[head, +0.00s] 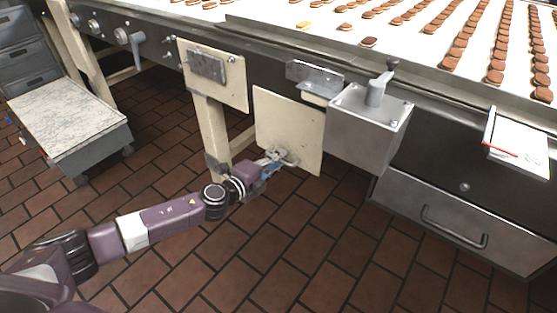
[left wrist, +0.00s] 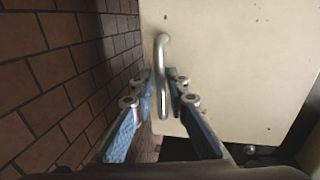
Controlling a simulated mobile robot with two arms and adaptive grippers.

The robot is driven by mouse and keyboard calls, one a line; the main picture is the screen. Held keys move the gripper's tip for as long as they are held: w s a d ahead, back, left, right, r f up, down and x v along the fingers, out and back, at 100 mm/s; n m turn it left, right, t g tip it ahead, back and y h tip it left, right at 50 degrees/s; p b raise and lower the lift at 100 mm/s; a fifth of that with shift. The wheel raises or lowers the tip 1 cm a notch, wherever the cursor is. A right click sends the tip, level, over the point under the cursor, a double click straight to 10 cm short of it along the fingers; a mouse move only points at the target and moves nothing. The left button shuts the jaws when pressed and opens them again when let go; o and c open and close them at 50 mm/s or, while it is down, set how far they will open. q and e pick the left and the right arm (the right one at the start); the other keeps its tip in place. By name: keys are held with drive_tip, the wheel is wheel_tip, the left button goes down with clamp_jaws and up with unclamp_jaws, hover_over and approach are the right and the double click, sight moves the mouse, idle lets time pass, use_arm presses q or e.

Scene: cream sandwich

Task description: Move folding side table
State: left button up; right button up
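The folding side table appears to be the cream square panel (head: 288,128) hanging down under the conveyor's front edge. It also fills much of the left wrist view (left wrist: 235,70). A curved metal handle (left wrist: 161,62) stands out from its face near the left edge. My left gripper (head: 277,158) is at the panel's lower part. In the left wrist view its blue-padded fingers (left wrist: 161,95) lie one on each side of the handle, very close to it. Whether both pads press on it is not clear. My right gripper is not in view.
A conveyor (head: 415,40) with rows of brown biscuits runs above. A grey metal box (head: 365,130) is right of the panel, with a drawer cabinet (head: 470,215) beyond. A low marble-topped cart (head: 65,108) stands at left. The brick-red tiled floor (head: 300,260) in front is clear.

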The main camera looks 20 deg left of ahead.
use_arm(q)
clamp_jaws()
drive_tip(key=shift+s, duration=0.1)
idle(0.3)
